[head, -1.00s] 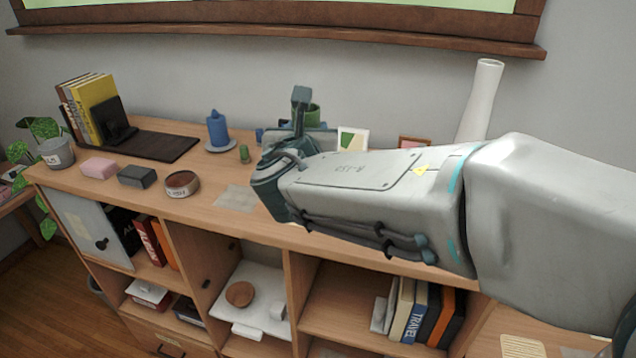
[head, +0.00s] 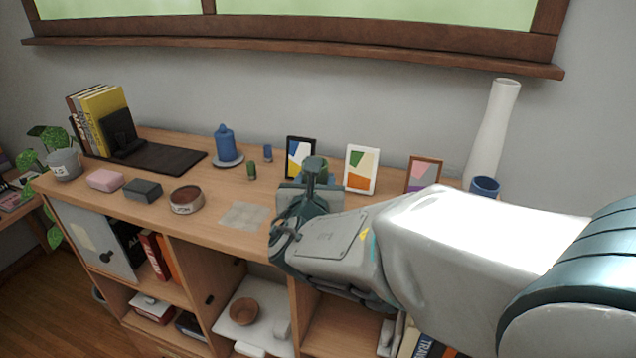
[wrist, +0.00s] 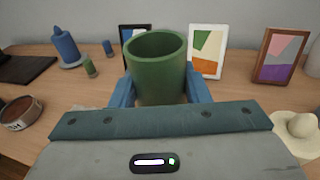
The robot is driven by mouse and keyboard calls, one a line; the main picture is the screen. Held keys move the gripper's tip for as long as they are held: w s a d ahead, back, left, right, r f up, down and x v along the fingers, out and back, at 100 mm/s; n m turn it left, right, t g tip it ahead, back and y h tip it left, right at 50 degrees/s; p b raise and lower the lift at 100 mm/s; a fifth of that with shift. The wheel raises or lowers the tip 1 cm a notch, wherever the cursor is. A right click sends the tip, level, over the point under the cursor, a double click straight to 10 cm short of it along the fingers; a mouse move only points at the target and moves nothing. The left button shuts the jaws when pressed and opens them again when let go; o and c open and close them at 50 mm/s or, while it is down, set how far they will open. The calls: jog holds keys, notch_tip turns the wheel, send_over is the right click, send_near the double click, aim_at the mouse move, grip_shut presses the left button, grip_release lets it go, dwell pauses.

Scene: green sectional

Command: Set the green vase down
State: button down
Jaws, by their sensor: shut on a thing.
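The green vase (wrist: 157,72) is a short, wide green cup shape, upright between the blue fingers of my gripper (wrist: 160,92) in the wrist view. My gripper is shut on it. In the head view my gripper (head: 312,185) is over the cabinet top (head: 215,183), in front of the picture frames, and my wrist hides most of the vase. The vase's base is hidden, so I cannot tell whether it touches the wood.
Behind the gripper stand a black frame (head: 300,157), a white frame (head: 360,169) and a brown frame (head: 423,174). A tall white vase (head: 494,130) and blue cup (head: 485,187) stand right. A small green cup (head: 251,171) and blue candle (head: 225,145) stand left.

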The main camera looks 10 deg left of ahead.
jog(key=shift+f, duration=0.2)
jog(key=shift+f, duration=0.15)
jog(key=c, duration=0.8)
grip_release()
jog(key=shift+r, duration=0.2)
jog(key=shift+s, duration=0.35)
jog(key=v, duration=1.1)
jog(key=shift+s+d+b, duration=0.2)
jog(key=shift+b, duration=0.25)
